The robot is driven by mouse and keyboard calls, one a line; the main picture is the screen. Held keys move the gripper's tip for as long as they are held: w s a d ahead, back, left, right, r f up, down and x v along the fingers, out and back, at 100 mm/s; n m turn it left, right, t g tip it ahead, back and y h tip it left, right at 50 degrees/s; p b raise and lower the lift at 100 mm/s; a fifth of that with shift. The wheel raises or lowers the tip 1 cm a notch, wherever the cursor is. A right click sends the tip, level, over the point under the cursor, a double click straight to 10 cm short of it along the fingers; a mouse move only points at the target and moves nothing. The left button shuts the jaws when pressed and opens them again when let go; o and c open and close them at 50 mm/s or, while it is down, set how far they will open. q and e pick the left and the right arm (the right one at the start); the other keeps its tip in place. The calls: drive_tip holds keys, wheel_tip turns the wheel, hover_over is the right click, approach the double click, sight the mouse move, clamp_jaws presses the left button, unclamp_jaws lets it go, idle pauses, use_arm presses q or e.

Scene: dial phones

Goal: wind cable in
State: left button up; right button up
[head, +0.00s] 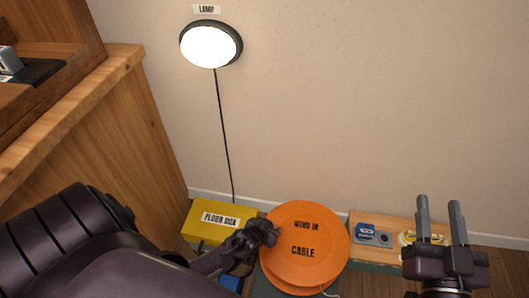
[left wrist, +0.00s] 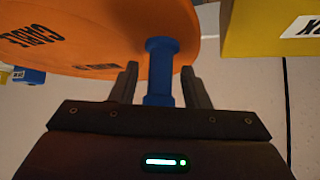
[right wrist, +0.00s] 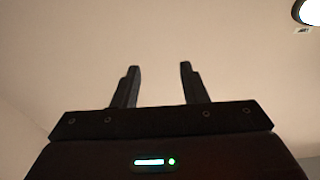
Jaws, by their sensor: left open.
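The orange cable reel (head: 325,250) stands low by the wall, its face marked "WIND IN" and "CABLE". It also shows in the left wrist view (left wrist: 120,40). A blue crank handle (left wrist: 161,65) sticks out from the reel. My left gripper (head: 270,233) is at the reel's left side; in the left wrist view its open fingers (left wrist: 160,85) stand on either side of the blue handle, with gaps visible. My right gripper (head: 438,215) is raised at the right, its fingers apart and empty, and in the right wrist view it points at bare wall (right wrist: 158,85).
A yellow "FLOOR BOX" (head: 215,232) stands left of the reel. A lit lamp (head: 210,45) hangs on the wall with a black cable (head: 223,130). A wooden desk (head: 110,150) fills the left.

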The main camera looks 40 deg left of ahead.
use_arm(q)
drive_tip(key=p+v, duration=0.1)
drive_tip(key=v, duration=0.2)
drive_tip(key=shift+r+p, duration=0.1)
drive_tip(key=shift+p, duration=0.2)
drive_tip(key=p+v, duration=0.2)
drive_tip(key=v, duration=0.2)
drive_tip(key=shift+s, duration=0.1)
use_arm(e)
drive_tip(key=s+f+g+h, duration=0.1)
drive_tip(key=s+f+g, duration=0.3)
drive_tip(key=f, duration=0.3)
drive_tip(key=s+d+f+g+h, duration=0.1)
drive_tip(key=s+f+g, duration=0.3)
drive_tip(key=f, duration=0.4)
drive_tip(key=s+d+f+g+h, duration=0.1)
drive_tip(key=s+f+g+h, duration=0.1)
drive_tip(key=s+f+g, duration=0.2)
wheel_tip(320, 180, down, 4)
drive_tip(key=shift+d+r+g+h, duration=0.15)
drive_tip(key=shift+d+g+h, duration=0.05)
drive_tip(key=shift+g+h, duration=0.25)
